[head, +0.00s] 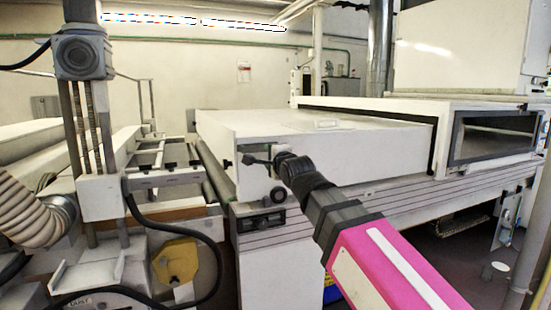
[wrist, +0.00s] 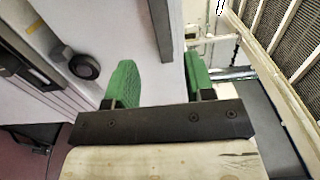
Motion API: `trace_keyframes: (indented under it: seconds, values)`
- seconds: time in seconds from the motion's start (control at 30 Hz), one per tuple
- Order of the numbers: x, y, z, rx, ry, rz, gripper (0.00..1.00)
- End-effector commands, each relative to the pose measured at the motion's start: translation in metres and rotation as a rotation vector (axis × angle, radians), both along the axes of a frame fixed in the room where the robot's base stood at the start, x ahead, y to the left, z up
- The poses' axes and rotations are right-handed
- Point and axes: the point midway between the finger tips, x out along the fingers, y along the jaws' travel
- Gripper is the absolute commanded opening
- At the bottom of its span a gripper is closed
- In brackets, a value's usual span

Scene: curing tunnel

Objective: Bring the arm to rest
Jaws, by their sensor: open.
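My gripper (wrist: 158,72) shows in the wrist view, with two green fingers standing apart on a dark bar. The fingers are open and nothing is held between them. A pale surface and a dark grey strip lie behind the gap. I cannot make out the gripper's fingers clearly in the head view.
In the head view, the white curing tunnel (head: 330,150) fills the centre and right, with a dark opening (head: 495,138). A grey upright post (head: 85,140) and a ribbed hose (head: 30,212) stand at left. In the wrist view, a black knob (wrist: 84,66) is left of the fingers.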

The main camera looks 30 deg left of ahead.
Motion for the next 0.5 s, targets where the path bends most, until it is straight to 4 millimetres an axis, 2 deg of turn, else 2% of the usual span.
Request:
trace_keyframes:
  seconds: [0.27, 0.37, 0.5]
  values:
    - [0.004, -0.003, -0.005, -0.014, 0.0, -0.007, 0.49]
    - [0.021, -0.014, -0.023, -0.072, -0.003, -0.033, 0.49]
    - [0.062, -0.048, -0.074, -0.241, -0.005, -0.094, 0.49]
